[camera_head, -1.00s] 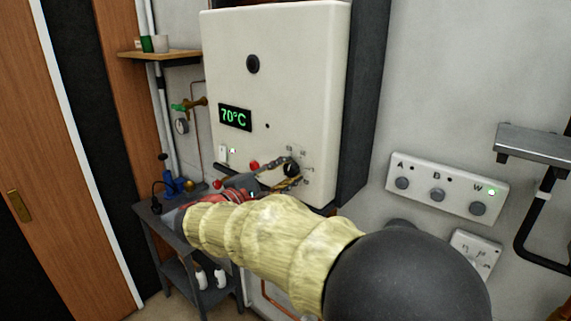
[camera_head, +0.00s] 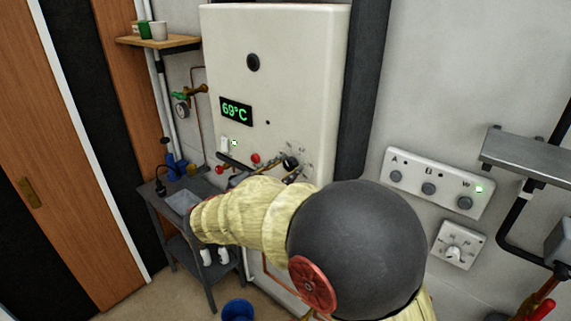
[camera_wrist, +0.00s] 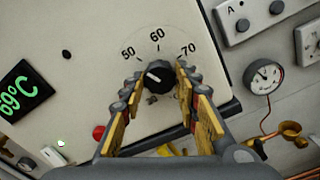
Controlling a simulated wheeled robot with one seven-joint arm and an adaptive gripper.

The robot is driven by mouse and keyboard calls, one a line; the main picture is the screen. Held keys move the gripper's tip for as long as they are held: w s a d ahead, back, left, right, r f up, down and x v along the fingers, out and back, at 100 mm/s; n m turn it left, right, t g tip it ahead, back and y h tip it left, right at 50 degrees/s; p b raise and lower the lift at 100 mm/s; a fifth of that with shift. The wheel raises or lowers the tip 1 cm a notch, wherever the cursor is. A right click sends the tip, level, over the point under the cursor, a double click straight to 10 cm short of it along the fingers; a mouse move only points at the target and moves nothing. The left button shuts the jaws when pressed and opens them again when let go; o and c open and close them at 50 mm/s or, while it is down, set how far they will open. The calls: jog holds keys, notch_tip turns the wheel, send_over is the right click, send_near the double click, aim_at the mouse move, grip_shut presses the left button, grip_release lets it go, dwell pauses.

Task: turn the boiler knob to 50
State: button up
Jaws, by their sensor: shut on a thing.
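The white boiler (camera_head: 300,60) fills the middle of the head view. Its green display (camera_head: 236,111) reads 69°C and also shows at the left of the wrist view (camera_wrist: 22,92). The black boiler knob (camera_head: 290,163) is low on the boiler's front. In the wrist view the knob (camera_wrist: 159,73) sits below a printed scale of 50, 60 and 70. A short white mark shows on the left part of its face; its exact reading is hard to tell. My gripper (camera_wrist: 160,78) is shut on the knob, one yellow-lined finger on each side.
A red knob (camera_head: 255,158) sits just left of the boiler knob. A panel marked A, B, W (camera_head: 438,184) and a dial box (camera_head: 459,245) are on the wall at right. A grey bench (camera_head: 160,215) stands at left, a blue bucket (camera_head: 238,309) on the floor.

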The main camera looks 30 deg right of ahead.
jog(key=shift+f, duration=0.1)
dwell(0.3)
jog(key=o, duration=1.2)
jog(key=shift+c, duration=0.2)
jog(key=v, duration=1.2)
